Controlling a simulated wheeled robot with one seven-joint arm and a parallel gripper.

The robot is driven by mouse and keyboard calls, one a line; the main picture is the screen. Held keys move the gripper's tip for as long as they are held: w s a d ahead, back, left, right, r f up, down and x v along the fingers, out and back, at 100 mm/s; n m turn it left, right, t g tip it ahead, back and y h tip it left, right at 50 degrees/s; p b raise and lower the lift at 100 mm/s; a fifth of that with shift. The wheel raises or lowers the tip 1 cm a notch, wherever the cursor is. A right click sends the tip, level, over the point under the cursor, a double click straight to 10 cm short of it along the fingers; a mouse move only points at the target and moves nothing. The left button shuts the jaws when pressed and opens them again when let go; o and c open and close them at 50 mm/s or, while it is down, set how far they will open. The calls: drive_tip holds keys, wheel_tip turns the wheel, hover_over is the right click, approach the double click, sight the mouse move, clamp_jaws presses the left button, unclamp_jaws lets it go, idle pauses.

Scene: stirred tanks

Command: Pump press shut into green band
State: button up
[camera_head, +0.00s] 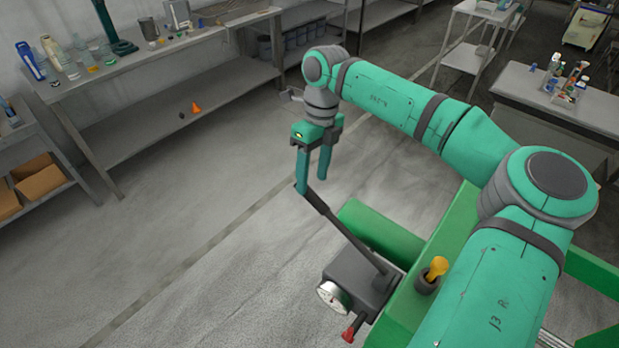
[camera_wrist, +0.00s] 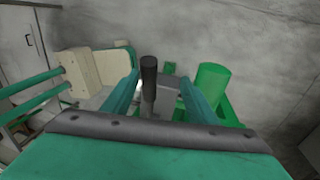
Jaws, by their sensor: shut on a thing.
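The pump (camera_head: 358,278) is a dark grey block at the side of the green press frame (camera_head: 395,238). Its long dark lever (camera_head: 345,228) slants up and left from the block to my gripper (camera_head: 313,180). My gripper is shut on the lever's end; in the wrist view the black grip (camera_wrist: 149,72) stands between the fingers, closer to the left one. A round white gauge (camera_head: 332,296) faces left on the pump; its needle and any green band are too small to read. A red valve knob (camera_head: 352,328) sticks out below the gauge.
A yellow-handled tool (camera_head: 436,268) stands in a dark holder on the green frame. A green cylinder (camera_wrist: 211,85) shows right of the lever in the wrist view. A grey bench (camera_head: 165,55) with bottles stands at the back left. The floor left of the pump is clear.

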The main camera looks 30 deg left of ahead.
drive_tip(key=d+r, duration=0.3)
drive_tip(key=r, duration=0.4)
drive_tip(key=shift+w+d, duration=0.15)
drive_tip(key=shift+w, duration=0.3)
idle(0.4)
drive_tip(key=shift+w, duration=0.1)
idle(0.4)
